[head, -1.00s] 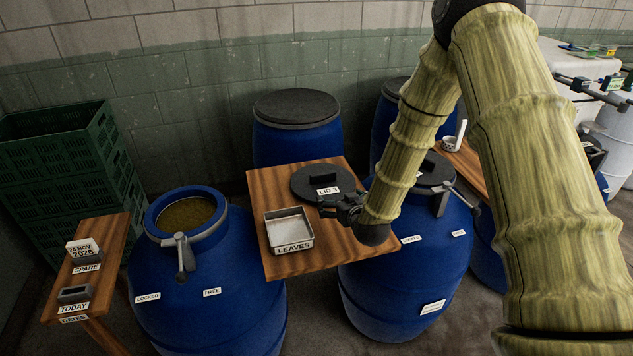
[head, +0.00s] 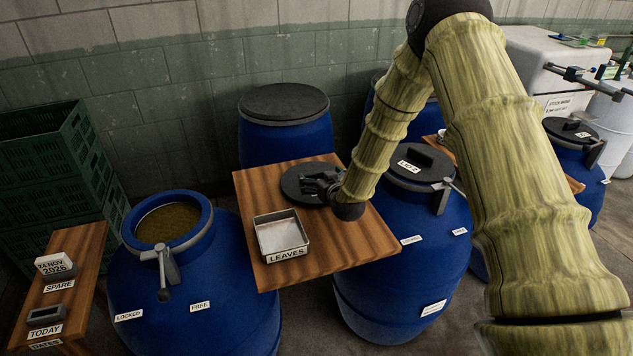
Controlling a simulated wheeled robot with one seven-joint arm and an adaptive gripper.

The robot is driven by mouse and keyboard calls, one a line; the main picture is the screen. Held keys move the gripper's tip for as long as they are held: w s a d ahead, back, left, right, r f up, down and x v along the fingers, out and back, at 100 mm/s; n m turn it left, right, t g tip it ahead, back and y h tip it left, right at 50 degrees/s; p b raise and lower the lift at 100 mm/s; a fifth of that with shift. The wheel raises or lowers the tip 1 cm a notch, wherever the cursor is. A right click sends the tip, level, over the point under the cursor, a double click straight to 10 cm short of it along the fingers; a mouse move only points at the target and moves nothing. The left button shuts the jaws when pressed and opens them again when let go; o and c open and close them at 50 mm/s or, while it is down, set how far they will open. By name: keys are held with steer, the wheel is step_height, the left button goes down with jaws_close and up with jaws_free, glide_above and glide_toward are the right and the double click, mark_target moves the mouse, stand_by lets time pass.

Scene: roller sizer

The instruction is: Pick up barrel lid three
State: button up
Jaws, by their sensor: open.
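Barrel lid three (head: 296,181) is a dark round disc lying flat on the wooden table (head: 345,245), behind the leaves tray. Its "LID 3" label is hidden behind my gripper in this view. My gripper (head: 316,184) is open and sits over the right part of the lid, at its handle. I cannot tell whether the fingers touch the handle. An open blue barrel (head: 215,280) with brown liquid (head: 170,222) stands to the left of the table, its clamp lever hanging at the front.
A metal tray labelled LEAVES (head: 281,234) stands on the same table, just in front of the lid. A closed barrel with lid two (head: 410,168) is close on the right; another closed barrel (head: 284,104) stands behind. A small date stand (head: 85,260) and green crates (head: 60,175) are at left.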

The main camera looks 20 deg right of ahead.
mark_target(316, 173)
steer(key=shift+w, duration=0.25)
steer(key=shift+f+p+x, duration=0.15)
steer(key=shift+p+x, duration=0.4)
steer(key=shift+x, duration=0.6)
steer(key=shift+f+p+x, duration=0.1)
steer(key=shift+p+x, duration=0.45)
steer(key=shift+x, duration=0.65)
steer(key=shift+s+d, duration=0.1)
steer(key=shift+d, duration=0.1)
steer(key=shift+c, duration=0.2)
steer(key=c, duration=1)
